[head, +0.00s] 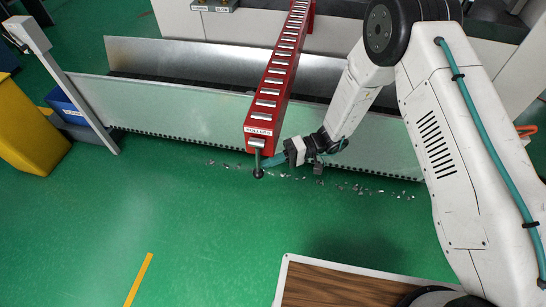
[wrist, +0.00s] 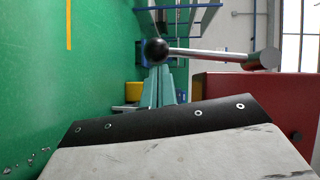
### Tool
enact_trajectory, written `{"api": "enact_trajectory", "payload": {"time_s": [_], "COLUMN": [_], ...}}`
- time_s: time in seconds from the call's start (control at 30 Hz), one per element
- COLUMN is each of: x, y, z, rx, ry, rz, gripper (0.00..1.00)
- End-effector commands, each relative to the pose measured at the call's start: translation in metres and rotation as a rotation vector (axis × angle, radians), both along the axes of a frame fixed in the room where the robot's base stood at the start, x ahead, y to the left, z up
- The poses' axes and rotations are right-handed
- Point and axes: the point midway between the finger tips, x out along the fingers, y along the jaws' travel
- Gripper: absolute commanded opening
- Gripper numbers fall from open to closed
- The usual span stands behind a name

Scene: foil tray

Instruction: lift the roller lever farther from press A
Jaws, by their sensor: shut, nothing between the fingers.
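The roller lever is a silver rod with a black ball (head: 258,173), hanging at the near end of the red roller track (head: 272,100). In the wrist view the black ball (wrist: 156,50) and the silver rod (wrist: 205,54) show clearly, beside the red track end (wrist: 245,100). My gripper (head: 268,162) is shut and empty, its teal fingertips close beside the lever, just right of the ball. In the wrist view the fingertips (wrist: 160,72) point at the ball; I cannot tell whether they touch. No second roller lever and no marking for press A can be made out.
A low metal guard wall (head: 180,105) runs behind the lever, under the track. Metal scraps (head: 320,182) lie on the green floor. A yellow bin (head: 30,135) stands at left, a wood-topped surface (head: 340,288) at the front.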

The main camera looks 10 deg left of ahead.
Motion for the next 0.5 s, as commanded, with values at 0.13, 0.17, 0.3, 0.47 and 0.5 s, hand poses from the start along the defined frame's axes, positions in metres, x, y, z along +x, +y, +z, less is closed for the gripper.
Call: {"api": "enact_trajectory", "payload": {"time_s": [0.13, 0.17, 0.3, 0.47, 0.5], "x": [0.0001, 0.0001, -0.0007, -0.006, -0.0082], "y": [0.0, 0.0, -0.0001, -0.0002, -0.0002], "z": [0.0, 0.0, -0.0004, -0.0019, -0.0027], "rx": [0.0, 0.0, 0.0, -0.001, -0.001], "ry": [0.0, 0.0, 0.007, 0.049, 0.066], "rz": [0.0, 0.0, 0.001, 0.001, 0.002], "gripper": [0.0, 0.0, 0.0, 0.0, 0.0]}}
